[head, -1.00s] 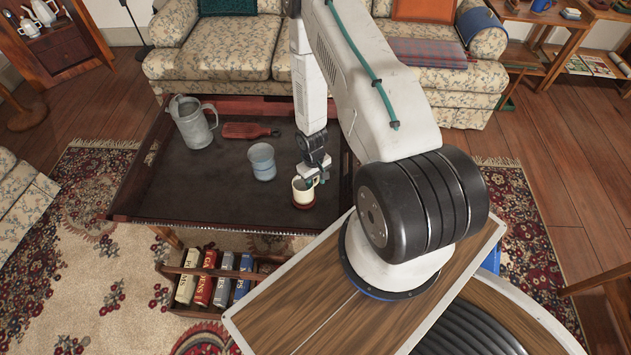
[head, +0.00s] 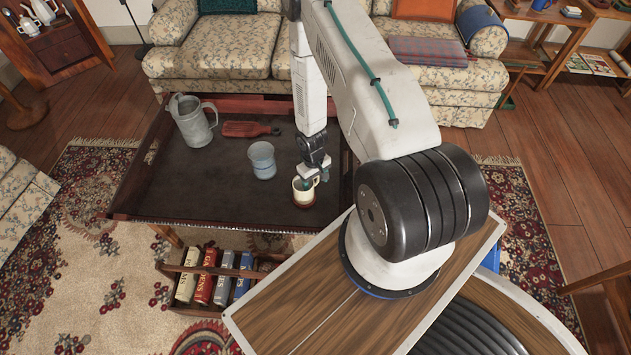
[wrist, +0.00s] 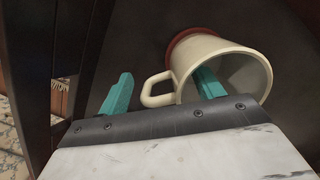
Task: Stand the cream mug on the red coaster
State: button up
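The cream mug (head: 302,196) stands upright near the front right of the dark tray-topped table. The red coaster (head: 303,206) shows as a thin rim under it; in the wrist view the coaster (wrist: 181,40) shows at the mug's base. The mug (wrist: 214,50) has its handle toward the left in the wrist view. My gripper (head: 312,183) is over the mug's rim. In the wrist view my gripper (wrist: 164,78) has its teal fingers spread wide, one inside the mug's mouth and one outside past the handle, with a gap to the wall.
A book rack (head: 205,308) stands on the floor in front. The table's front left is clear.

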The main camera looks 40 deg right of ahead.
jog(key=r, duration=0.5)
jog(key=w+r, duration=0.1)
jog(key=r, duration=0.1)
jog(key=shift+d+r, duration=0.1)
jog(key=shift+r, duration=0.3)
jog(key=shift+s, duration=0.1)
jog(key=s+a+r+g, duration=0.2)
jog(key=s, duration=0.3)
jog(key=s+a+r+m+g, duration=0.1)
jog(key=a+r, duration=0.2)
jog(key=r, duration=1.3)
jog(key=s+a+r, duration=0.2)
jog(key=a+r, duration=0.1)
jog(key=r, duration=1.3)
jog(key=s+a+r+n+t, duration=0.1)
jog(key=s+a+r+t, duration=0.2)
jog(key=s+r, duration=0.3)
jog(key=s+a+r+t, duration=0.2)
jog(key=s+a+r, duration=0.3)
jog(key=r, duration=0.9)
jog(key=shift+s+n+t, duration=0.4)
